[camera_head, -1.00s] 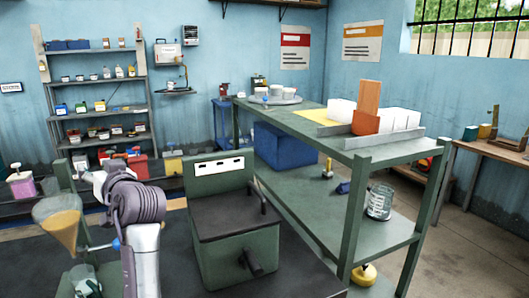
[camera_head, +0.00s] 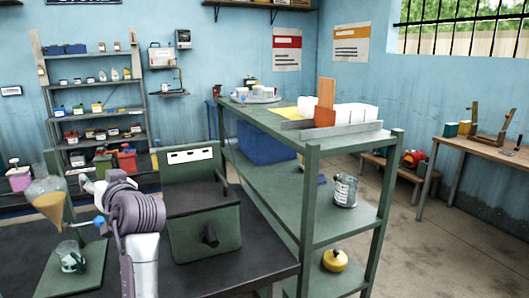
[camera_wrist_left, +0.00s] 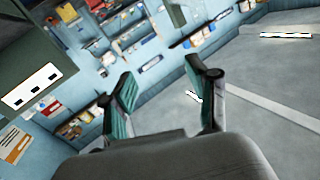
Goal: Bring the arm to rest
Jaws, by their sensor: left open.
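My left arm rises from the bottom of the head view, with its ribbed grey wrist (camera_head: 138,212) in front of the dark bench. My left gripper's two teal-padded fingers (camera_wrist_left: 162,82) stand well apart in the left wrist view, with nothing between them. A glass funnel vessel with amber oil (camera_head: 50,205) is left of the wrist. Below it, a glass jar (camera_head: 70,257) stands on a green board (camera_head: 88,277). My gripper is apart from the jar. My right gripper is not in view.
A green box-shaped machine with a handle (camera_head: 205,228) stands on the dark bench (camera_head: 262,262) right of my arm. A green shelf table (camera_head: 310,153) carries a white block row and an orange piece. A tin (camera_head: 345,190) sits on its middle shelf. Open floor lies at right.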

